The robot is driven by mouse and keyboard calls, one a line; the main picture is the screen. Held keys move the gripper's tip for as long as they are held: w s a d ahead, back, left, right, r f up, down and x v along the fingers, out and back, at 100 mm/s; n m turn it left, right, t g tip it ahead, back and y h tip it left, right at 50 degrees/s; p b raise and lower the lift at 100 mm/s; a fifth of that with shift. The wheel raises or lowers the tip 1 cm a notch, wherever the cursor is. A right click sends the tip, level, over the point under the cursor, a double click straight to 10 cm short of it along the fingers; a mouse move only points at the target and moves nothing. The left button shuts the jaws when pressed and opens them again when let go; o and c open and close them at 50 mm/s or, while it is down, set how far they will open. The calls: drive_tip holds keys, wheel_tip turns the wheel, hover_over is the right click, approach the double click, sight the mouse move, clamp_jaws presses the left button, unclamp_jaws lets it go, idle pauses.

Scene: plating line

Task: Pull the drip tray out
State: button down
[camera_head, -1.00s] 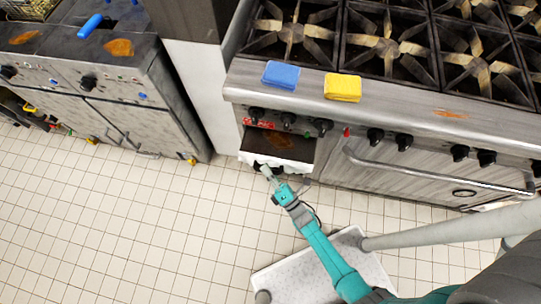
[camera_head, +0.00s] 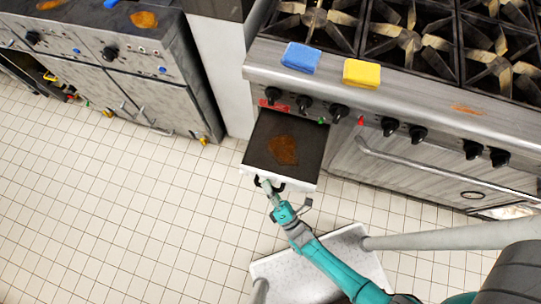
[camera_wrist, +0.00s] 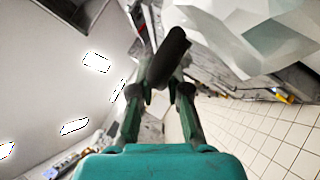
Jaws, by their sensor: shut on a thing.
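The drip tray (camera_head: 262,152) is a dark, flat drawer-like tray with a white front edge, in the front of the stove below its left knobs. It extends well out from the stove front, and a brown stain (camera_head: 283,150) lies on its floor. My gripper (camera_head: 269,186) is at the tray's front edge, shut on the tray's dark handle. In the wrist view the fingers (camera_wrist: 160,88) close around a dark bar, the handle (camera_wrist: 169,58). The handle is partly hidden by my gripper in the head view.
A blue sponge (camera_head: 300,57) and a yellow sponge (camera_head: 361,73) lie on the stove's front ledge. An oven door handle (camera_head: 430,175) juts out to the right. A second appliance (camera_head: 150,90) stands at left. The tiled floor (camera_head: 130,200) left of the tray is clear.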

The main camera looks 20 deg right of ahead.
drive_tip(key=shift+s+a, duration=0.3)
drive_tip(key=shift+s, duration=0.15)
drive_tip(key=c, duration=1.1)
unclamp_jaws()
drive_tip(key=shift+c, duration=0.2)
drive_tip(key=shift+s, duration=0.1)
drive_tip(key=v, duration=0.7)
drive_tip(key=shift+s+d+f, duration=0.1)
drive_tip(key=shift+s+f, duration=0.05)
